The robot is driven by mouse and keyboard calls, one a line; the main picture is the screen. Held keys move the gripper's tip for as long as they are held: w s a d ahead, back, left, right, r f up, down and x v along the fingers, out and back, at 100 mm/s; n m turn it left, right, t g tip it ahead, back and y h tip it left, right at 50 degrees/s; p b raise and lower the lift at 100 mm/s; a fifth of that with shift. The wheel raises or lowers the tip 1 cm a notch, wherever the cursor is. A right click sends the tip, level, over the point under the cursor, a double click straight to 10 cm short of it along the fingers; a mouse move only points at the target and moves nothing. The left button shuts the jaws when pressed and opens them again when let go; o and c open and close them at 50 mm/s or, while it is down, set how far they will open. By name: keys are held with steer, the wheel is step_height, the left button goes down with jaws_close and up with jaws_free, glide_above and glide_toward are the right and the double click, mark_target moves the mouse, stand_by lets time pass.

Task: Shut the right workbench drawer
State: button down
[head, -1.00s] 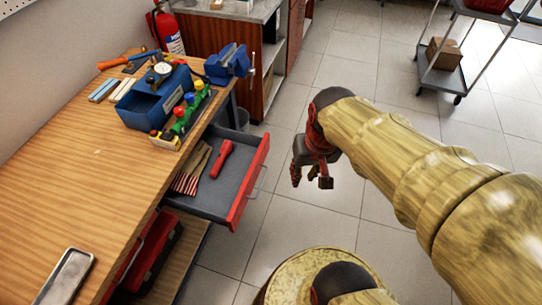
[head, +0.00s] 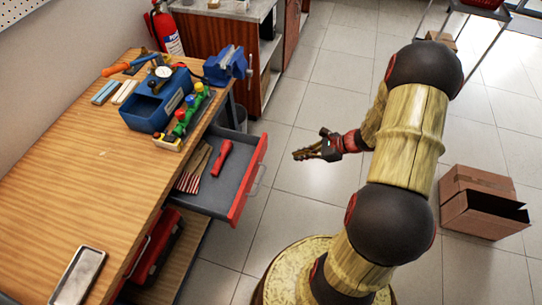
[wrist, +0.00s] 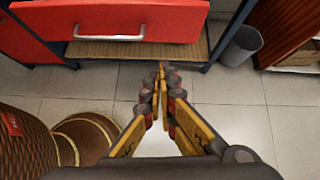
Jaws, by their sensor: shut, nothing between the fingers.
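The right workbench drawer (head: 226,183) is pulled out from under the bench top. Its red front (head: 248,181) carries a metal handle, and a red tool and several striped-handled tools lie inside. In the wrist view the drawer's red front (wrist: 150,18) and its handle (wrist: 108,36) show at the top. My gripper (head: 303,154) is in the air to the right of the drawer front, apart from it, with its fingers pointing left toward it. In the wrist view my gripper (wrist: 161,70) has its fingertips together with nothing between them.
The wooden workbench (head: 60,190) holds a blue bin (head: 155,103), a blue vise (head: 227,64) and a grey tray (head: 78,276). A grey bucket (wrist: 241,46) stands beyond the bench. An open cardboard box (head: 482,203) sits on the floor at right. Tiled floor is clear before the drawer.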

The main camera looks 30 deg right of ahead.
mark_target(202, 140)
steer(key=shift+m, duration=0.5)
steer(key=shift+w+a+f+b, duration=0.65)
steer(key=shift+w+a+f, duration=0.4)
steer(key=shift+w+a, duration=0.35)
steer(key=shift+w+a+f+b, duration=0.6)
steer(key=shift+w+a+f, duration=0.45)
steer(key=shift+w+a, duration=0.3)
steer(key=shift+w+a+f+b, duration=0.65)
steer(key=shift+w+a+f, duration=0.5)
steer(key=shift+w, duration=0.4)
steer(key=shift+w+a+r, duration=0.1)
steer(key=w+a+b, duration=0.2)
steer(key=w+a, duration=1.8)
steer(key=shift+w+a, duration=0.3)
steer(key=shift+a, duration=0.05)
steer(key=shift+w, duration=0.1)
steer(key=shift+a+r, duration=0.1)
